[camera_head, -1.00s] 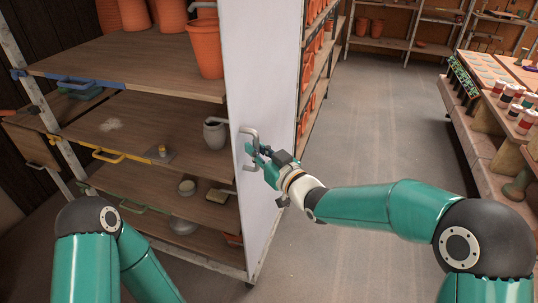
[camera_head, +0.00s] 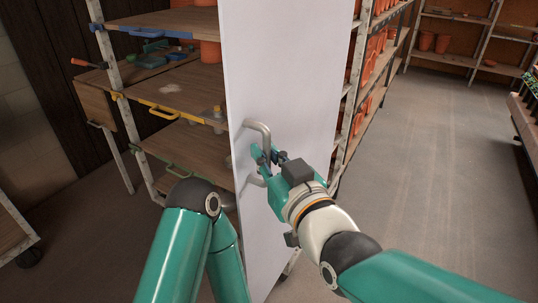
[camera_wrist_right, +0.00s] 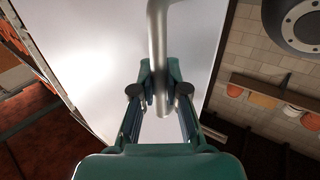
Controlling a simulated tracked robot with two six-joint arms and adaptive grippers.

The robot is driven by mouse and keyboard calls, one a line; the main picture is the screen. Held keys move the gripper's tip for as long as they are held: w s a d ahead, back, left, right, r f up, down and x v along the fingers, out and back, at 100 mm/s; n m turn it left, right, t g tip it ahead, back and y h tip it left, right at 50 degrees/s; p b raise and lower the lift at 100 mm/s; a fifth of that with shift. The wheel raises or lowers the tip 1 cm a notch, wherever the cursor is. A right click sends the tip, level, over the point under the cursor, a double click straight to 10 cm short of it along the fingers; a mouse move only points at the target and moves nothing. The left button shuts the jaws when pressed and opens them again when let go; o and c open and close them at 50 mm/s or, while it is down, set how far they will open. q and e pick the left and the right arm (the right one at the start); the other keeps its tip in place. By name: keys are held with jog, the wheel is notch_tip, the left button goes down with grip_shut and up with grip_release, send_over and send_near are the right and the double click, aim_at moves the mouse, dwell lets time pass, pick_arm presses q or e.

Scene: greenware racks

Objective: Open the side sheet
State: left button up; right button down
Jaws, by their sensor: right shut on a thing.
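The side sheet (camera_head: 285,70) is a tall pale panel standing upright at the near end of the shelf rack, and it hides the right part of the shelves. A grey bar handle (camera_head: 264,130) sticks out from its face near the left edge. My right gripper (camera_head: 266,158) is shut on this handle. In the right wrist view the handle (camera_wrist_right: 157,40) runs down between the two fingers of my right gripper (camera_wrist_right: 160,92), with the side sheet (camera_wrist_right: 105,60) behind. My left arm shows at the bottom, but its gripper is out of view.
The rack's wooden shelves (camera_head: 180,90) stand left of the sheet, with blue, yellow and green pull handles on their edges. Racks with orange pots (camera_head: 427,41) stand behind and at the back. Open floor (camera_head: 440,150) lies to the right. A work table edge (camera_head: 525,120) shows at far right.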

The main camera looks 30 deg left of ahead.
jog(key=c, duration=1.2)
grip_release()
jog(key=shift+s, duration=0.1)
jog(key=shift+d, duration=0.1)
jog(key=v, duration=1.1)
jog(key=shift+s+d, duration=0.2)
jog(key=shift+d, duration=0.15)
